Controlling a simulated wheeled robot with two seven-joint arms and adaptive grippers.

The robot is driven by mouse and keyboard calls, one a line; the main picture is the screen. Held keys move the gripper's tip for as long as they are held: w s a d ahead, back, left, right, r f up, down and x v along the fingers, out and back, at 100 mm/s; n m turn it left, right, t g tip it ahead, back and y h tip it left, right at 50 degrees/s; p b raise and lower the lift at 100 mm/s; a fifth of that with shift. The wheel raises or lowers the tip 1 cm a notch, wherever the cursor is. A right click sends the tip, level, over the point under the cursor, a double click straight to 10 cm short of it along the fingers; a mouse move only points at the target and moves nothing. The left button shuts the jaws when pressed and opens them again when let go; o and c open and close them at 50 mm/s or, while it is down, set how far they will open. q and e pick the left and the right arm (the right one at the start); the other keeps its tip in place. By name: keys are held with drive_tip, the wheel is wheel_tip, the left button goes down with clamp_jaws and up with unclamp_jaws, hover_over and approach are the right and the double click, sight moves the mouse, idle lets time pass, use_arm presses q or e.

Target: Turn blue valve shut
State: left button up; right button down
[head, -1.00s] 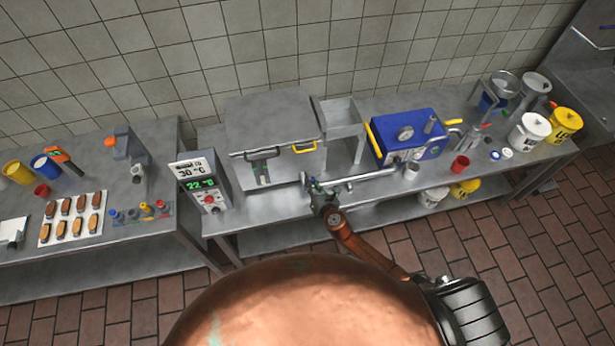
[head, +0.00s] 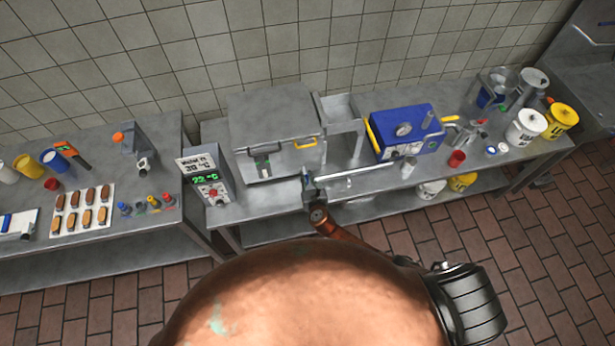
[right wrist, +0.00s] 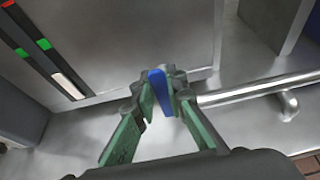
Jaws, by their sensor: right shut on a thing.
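The blue valve handle (right wrist: 157,84) stands upright between the fingertips of my right gripper (right wrist: 163,95) in the right wrist view. The green-padded fingers are shut on it. It is at the left end of a metal pipe (right wrist: 255,90) that runs to the right. In the head view my right gripper (head: 308,184) is at the left end of the same pipe (head: 355,175), in front of the grey box. The valve is mostly hidden there behind the gripper. My left gripper is not in view.
The grey lidded box (head: 275,135) with a yellow handle stands behind the pipe. A temperature display (head: 205,177) stands to its left. A blue machine (head: 403,132) stands at right. A tray of sausage-shaped pieces (head: 82,210) lies on the left table.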

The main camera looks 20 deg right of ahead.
drive_tip(key=c, duration=1.9)
unclamp_jaws()
drive_tip(key=shift+c, duration=0.2)
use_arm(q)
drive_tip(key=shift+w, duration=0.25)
use_arm(e)
drive_tip(key=v, duration=1.2)
